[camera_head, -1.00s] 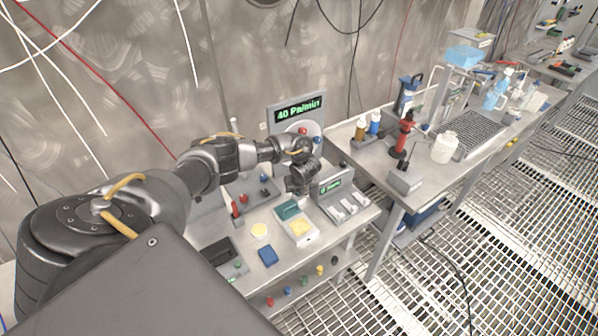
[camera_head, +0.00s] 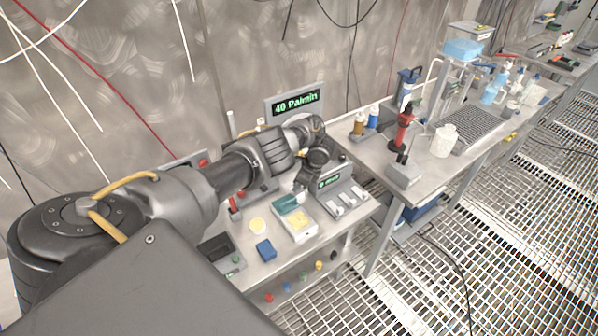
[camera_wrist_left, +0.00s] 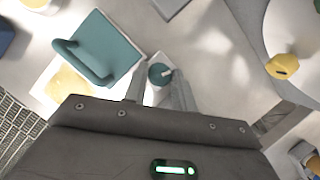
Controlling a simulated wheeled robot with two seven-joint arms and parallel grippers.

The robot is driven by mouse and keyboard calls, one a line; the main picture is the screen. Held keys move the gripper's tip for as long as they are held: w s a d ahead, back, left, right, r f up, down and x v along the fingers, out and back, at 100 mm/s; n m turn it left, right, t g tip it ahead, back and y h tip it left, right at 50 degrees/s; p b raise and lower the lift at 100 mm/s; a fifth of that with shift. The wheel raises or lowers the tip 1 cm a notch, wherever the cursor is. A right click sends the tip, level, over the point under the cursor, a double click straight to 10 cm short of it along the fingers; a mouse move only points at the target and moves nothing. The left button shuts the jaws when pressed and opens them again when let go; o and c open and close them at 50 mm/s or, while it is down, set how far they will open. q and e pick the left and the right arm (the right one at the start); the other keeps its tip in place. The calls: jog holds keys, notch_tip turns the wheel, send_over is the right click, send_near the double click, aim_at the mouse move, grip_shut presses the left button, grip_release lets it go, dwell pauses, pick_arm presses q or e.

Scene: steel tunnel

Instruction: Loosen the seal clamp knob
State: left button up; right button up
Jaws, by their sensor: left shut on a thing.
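The knob (camera_wrist_left: 160,73) is a small round teal cap with a pale pointer mark in the left wrist view. I take it for the seal clamp knob. My left gripper (camera_wrist_left: 160,90) has its two fingers on either side of the knob and is shut on it. In the head view, my left gripper (camera_head: 303,182) points down over the bench behind the white tray (camera_head: 300,234), and the knob is hidden there. My right gripper is not in view.
A teal handled block (camera_wrist_left: 100,48) and a yellow pad (camera_wrist_left: 68,84) lie close left of the gripper. A yellow knob (camera_wrist_left: 283,66) sits at the right. In the head view, a green display panel (camera_head: 297,103) stands behind my arm. A second bench (camera_head: 400,205) stands at the right.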

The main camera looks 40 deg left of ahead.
pick_arm(q)
jog(key=n+b, duration=0.1)
jog(key=n+g+b, duration=0.1)
jog(key=n+b, duration=0.1)
jog(key=shift+a+f, duration=0.1)
jog(key=shift+f, duration=0.1)
jog(key=shift+r+n+g+h+b, duration=0.15)
jog(key=shift+n+g+h+b, duration=0.15)
jog(key=shift+n+b, duration=0.45)
jog(key=shift+a, duration=0.1)
jog(key=o, duration=1)
jog(key=shift+w+r, duration=0.1)
jog(key=shift+w+d+r, duration=0.1)
jog(key=shift+d+r, duration=0.1)
jog(key=shift+r, duration=0.1)
jog(key=v, duration=1)
